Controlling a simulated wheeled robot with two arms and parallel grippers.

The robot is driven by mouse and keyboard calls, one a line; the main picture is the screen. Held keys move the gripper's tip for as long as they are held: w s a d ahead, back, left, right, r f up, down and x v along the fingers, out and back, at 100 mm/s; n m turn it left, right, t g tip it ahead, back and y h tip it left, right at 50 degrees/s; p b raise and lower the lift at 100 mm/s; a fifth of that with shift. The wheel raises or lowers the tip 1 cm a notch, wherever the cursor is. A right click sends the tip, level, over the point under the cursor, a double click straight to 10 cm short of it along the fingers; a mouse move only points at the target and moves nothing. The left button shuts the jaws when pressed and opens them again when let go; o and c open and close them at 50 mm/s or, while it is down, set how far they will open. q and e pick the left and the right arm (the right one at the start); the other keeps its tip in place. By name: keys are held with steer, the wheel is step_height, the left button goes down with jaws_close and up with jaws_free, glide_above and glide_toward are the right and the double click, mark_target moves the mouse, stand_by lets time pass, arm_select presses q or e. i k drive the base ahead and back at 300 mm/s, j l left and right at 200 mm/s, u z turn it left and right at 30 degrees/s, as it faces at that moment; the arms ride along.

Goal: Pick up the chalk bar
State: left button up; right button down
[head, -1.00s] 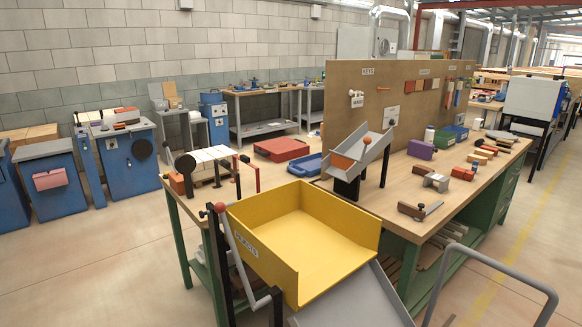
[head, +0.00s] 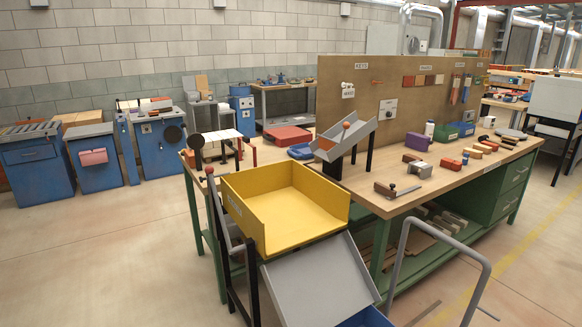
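I cannot pick out a chalk bar for certain in the head view; the small pieces on the workbench (head: 372,192) are too small to tell apart by material. On the bench lie a purple block (head: 415,142), a grey block (head: 418,168), and several small orange, tan and blue pieces, such as an orange one (head: 447,163). Neither of my grippers is in view.
A yellow tray (head: 305,222) stands in front of the bench, with a sloping grey chute (head: 318,280) below it and a blue bin (head: 366,318) at its foot. A bent grey rail (head: 477,252) stands at the right front. Open floor lies at left and right.

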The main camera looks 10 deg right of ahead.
mark_target(466, 158)
steer(key=k+l, duration=0.1)
steer(key=l, duration=0.7)
steer(key=l+z, duration=0.15)
steer(key=l, duration=0.7)
steer(key=i+l, duration=0.1)
steer(key=l, duration=0.4)
steer(key=i+l, duration=0.15)
steer(key=l, duration=0.3)
steer(key=i+l, duration=0.1)
steer(key=l, duration=0.4)
steer(key=i+l+z, duration=0.1)
steer(key=l, duration=0.4)
steer(key=i+l, duration=0.15)
steer(key=l, duration=0.3)
steer(key=i+l, duration=0.15)
steer(key=l, duration=0.35)
steer(key=i+l, duration=0.1)
steer(key=l, duration=0.35)
steer(key=i+l+z, duration=0.1)
steer(key=l, duration=0.4)
steer(key=i+j, duration=0.1)
steer(key=i, duration=0.3)
steer(key=i+j+z, duration=0.1)
steer(key=i, duration=0.3)
steer(key=i+j, duration=0.15)
steer(key=i, duration=0.3)
